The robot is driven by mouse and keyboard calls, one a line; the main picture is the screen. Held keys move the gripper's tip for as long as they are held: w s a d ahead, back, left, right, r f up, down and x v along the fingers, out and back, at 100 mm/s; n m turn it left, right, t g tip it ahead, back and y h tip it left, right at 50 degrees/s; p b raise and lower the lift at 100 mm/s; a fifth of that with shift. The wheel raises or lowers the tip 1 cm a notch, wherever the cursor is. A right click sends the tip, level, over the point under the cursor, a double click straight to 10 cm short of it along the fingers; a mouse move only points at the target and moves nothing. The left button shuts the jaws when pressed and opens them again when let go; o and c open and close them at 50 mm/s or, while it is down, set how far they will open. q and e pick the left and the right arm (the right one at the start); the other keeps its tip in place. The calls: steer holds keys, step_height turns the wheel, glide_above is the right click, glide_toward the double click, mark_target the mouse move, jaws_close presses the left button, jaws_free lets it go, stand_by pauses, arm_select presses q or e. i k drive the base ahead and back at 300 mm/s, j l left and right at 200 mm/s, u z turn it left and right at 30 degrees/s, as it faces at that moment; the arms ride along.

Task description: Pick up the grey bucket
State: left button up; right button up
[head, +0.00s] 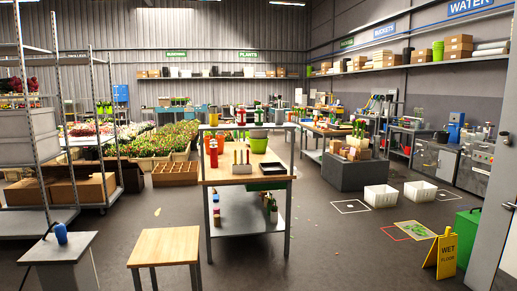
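I cannot make out a grey bucket for certain. Small dark and light containers stand on the far back shelf (215,76), too small to identify. Two white crates (380,196) stand on the floor at the right. Neither of my grippers shows in the head view.
A wooden stool (165,248) and a grey table (58,250) stand close in front. Metal rack trolleys fill the left. A yellow wet floor sign (441,255) and a green bin (467,238) stand at the right. Floor between workbench and sign is mostly clear.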

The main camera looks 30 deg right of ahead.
mark_target(256, 134)
steer(key=i+l, duration=0.1)
steer(key=l, duration=0.6)
steer(key=i+l, duration=0.15)
steer(key=l, duration=0.15)
steer(key=i+l+z, duration=0.1)
steer(key=i+l, duration=0.3)
steer(key=i+l+z, duration=0.15)
steer(key=i+l, duration=0.2)
steer(key=i+l+z, duration=0.1)
steer(key=i+l, duration=0.2)
steer(key=i, duration=0.25)
steer(key=i+l+z, duration=0.1)
steer(key=i+l, duration=0.15)
steer(key=i, duration=0.2)
steer(key=i+z, duration=0.1)
steer(key=i, duration=0.45)
steer(key=i+j+z, duration=0.1)
steer(key=i, duration=0.45)
steer(key=i+j+z, duration=0.15)
steer(key=i, duration=0.35)
steer(key=i+j+z, duration=0.1)
steer(key=i, duration=0.45)
